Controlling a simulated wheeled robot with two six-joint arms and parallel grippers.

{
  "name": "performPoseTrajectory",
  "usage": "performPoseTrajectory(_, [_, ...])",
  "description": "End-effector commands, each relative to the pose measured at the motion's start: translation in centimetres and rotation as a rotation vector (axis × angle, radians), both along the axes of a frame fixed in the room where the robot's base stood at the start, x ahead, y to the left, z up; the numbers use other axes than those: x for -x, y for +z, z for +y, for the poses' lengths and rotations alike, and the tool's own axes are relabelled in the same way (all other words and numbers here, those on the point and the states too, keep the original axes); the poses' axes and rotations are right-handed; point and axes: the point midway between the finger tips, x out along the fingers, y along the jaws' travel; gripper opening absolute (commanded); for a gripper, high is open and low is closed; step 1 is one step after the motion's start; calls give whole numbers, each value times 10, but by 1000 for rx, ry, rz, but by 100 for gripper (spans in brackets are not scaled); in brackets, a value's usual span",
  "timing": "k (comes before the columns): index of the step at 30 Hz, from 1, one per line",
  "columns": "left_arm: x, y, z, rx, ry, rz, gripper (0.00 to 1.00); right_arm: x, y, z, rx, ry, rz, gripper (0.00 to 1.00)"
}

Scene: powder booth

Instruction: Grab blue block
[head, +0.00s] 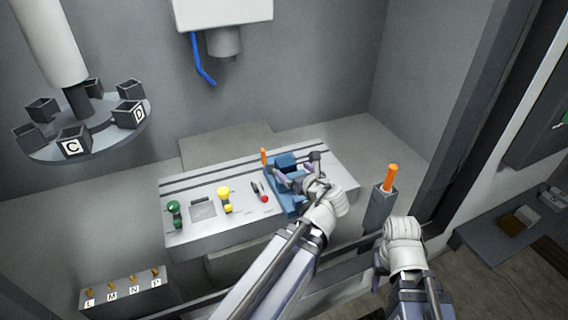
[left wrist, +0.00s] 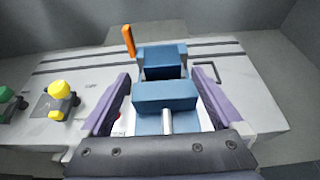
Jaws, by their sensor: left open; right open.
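A blue vise-like fixture sits on the grey panel (head: 205,235). In the left wrist view it shows a nearer blue block (left wrist: 165,95) and a farther blue block (left wrist: 163,55), with a dark gap between them and a pale rod in front. In the head view, the blue fixture (head: 284,160) is partly hidden by my left gripper (head: 294,176). My left gripper is open, its purple fingers on either side of the nearer block, with visible room at both sides. My right gripper (head: 380,250) is open beside the grey holder, its fingers hardly visible.
An orange peg (head: 264,157) stands left of the fixture. Another orange handle (head: 390,178) stands in a grey holder (head: 379,209) at right. Green (head: 174,212) and yellow (head: 224,195) knobs are on the panel's left. A round carousel (head: 95,135) hangs at upper left.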

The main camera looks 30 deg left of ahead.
Motion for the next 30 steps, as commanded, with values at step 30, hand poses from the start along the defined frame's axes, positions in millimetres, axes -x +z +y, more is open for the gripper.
performPoseTrajectory(30, [-50,-24,51,1,0,-1,100,0,-24,0,0,0,0,50])
